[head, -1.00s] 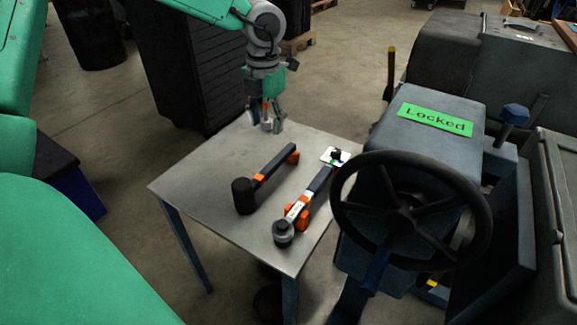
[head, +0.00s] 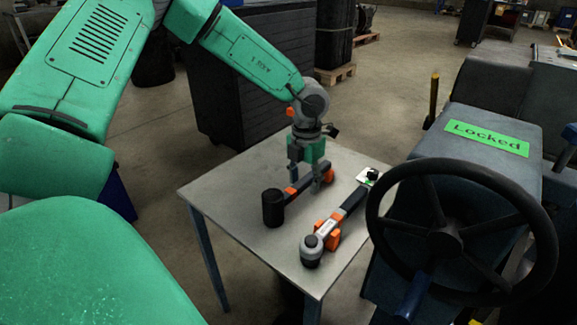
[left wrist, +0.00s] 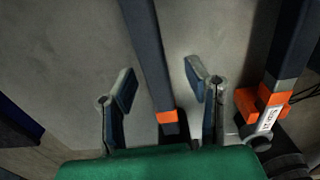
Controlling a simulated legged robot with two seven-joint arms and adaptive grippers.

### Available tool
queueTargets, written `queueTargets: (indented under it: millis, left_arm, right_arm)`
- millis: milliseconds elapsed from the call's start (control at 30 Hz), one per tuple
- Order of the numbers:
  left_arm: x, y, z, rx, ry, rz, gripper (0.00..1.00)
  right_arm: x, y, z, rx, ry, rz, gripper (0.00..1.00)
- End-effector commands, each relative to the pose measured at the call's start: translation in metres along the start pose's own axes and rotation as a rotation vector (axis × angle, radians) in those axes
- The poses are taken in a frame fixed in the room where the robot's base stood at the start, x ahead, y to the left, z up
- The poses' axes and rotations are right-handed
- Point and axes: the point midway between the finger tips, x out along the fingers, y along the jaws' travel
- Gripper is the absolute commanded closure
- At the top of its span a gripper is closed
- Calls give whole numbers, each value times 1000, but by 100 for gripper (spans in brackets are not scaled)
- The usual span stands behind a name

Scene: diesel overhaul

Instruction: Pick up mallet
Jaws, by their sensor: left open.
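The mallet (head: 272,207) lies on the grey metal table, with a black cylindrical head toward the front and a dark handle with orange bands reaching back to the right. My left gripper (head: 305,188) is over the handle, pointing down. In the left wrist view the open fingers (left wrist: 160,85) stand on either side of the mallet handle (left wrist: 150,60), apart from it. An orange band (left wrist: 167,117) shows on the handle between the fingers. How high the fingertips are above the table is hard to tell. My right gripper is not in view.
A second tool with orange parts (head: 327,232) lies on the table (head: 225,190) right of the mallet, close to the right finger in the wrist view. A small white item (head: 367,177) lies behind it. A black steering wheel (head: 447,236) stands right of the table.

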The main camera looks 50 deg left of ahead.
Motion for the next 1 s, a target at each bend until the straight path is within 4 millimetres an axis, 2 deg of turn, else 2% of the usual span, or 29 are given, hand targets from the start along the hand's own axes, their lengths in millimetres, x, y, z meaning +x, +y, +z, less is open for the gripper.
queueTargets:
  millis: [67,233,267,300,367,400,767,867,1000]
  left_arm:
    - [7,1,0,0,-1,-1,57]
    - [6,2,0,0,-2,-3,57]
    - [6,2,0,0,-2,-3,60]
    - [6,2,0,0,-2,-3,74]
    - [6,2,0,0,-2,-3,96]
    - [6,2,1,0,-2,-3,100]
    - [0,1,1,0,-4,-2,100]
    - [-14,1,1,0,-5,-2,100]
    - [-44,1,2,0,-8,-3,100]
  right_arm:
    - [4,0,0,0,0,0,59]
    - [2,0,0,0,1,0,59]
    - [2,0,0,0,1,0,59]
    - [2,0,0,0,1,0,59]
    - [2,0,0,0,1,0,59]
    - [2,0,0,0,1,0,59]
    - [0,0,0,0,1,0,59]
    - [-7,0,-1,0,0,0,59]
    - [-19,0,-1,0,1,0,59]
